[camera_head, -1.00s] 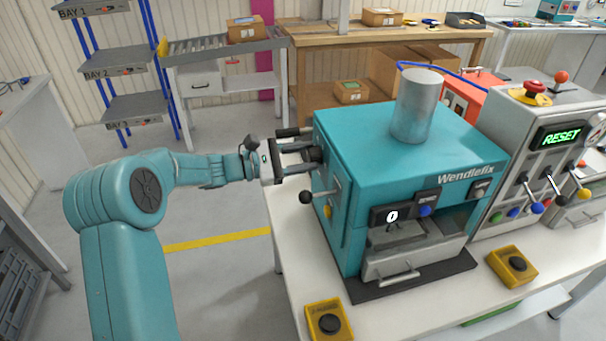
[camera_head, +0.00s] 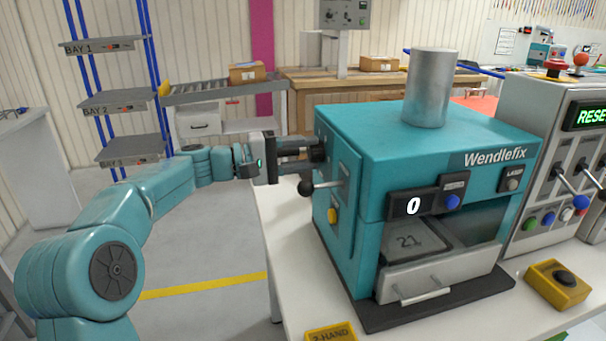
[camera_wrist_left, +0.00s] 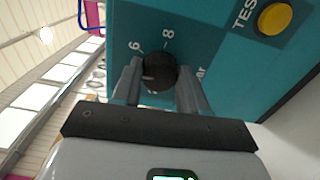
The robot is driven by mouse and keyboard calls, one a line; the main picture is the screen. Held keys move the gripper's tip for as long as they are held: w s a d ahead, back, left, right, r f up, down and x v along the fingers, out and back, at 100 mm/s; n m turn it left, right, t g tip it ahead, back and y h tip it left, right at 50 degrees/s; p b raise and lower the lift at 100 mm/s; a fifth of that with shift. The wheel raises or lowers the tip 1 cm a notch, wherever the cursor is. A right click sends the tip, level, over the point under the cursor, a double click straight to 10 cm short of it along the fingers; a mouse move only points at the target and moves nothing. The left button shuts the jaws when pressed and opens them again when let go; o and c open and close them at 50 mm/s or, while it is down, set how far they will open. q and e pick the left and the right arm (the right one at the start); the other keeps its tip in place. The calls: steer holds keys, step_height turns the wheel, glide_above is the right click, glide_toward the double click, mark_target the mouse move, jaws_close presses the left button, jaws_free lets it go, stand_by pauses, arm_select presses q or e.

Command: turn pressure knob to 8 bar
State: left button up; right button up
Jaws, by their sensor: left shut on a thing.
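The pressure knob (camera_wrist_left: 158,72) is black and round, on the teal side panel of the Wendlefix machine (camera_head: 400,160). In the left wrist view the digits 6 and 8 are printed above it, with part of a "bar" label at its right. A pale mark shows on the knob's left part; I cannot tell its exact setting. My left gripper (camera_head: 308,156) reaches the machine's left side, and its two fingers (camera_wrist_left: 158,85) are shut on the knob, one on each side. The machine's display (camera_head: 412,205) reads 0. My right gripper is not in view.
A black-ended lever (camera_head: 306,188) sticks out just below the left gripper. A yellow TEST button (camera_wrist_left: 274,18) is on the same panel. A grey control box with levers (camera_head: 560,160) stands to the right. Yellow two-hand buttons (camera_head: 557,284) sit on the white table.

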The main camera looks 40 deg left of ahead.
arm_select(q)
steer(key=m+b, duration=0.3)
steer(key=m, duration=0.1)
steer(key=m+b, duration=0.1)
steer(key=b, duration=0.1)
steer(key=shift+f+m+b, duration=0.3)
steer(key=shift+m+b, duration=0.05)
steer(key=shift+m, duration=0.05)
steer(key=m+b, duration=0.3)
steer(key=m, duration=0.1)
steer(key=m+b, duration=0.2)
steer(key=m, duration=0.2)
steer(key=shift+m, duration=0.4)
steer(key=shift+w+a+m+b, duration=0.1)
steer(key=shift+m+b, duration=0.5)
steer(key=shift+m, duration=1.6)
steer(key=o, duration=1.1)
steer(key=shift+c, duration=0.2)
steer(key=shift+r, duration=0.1)
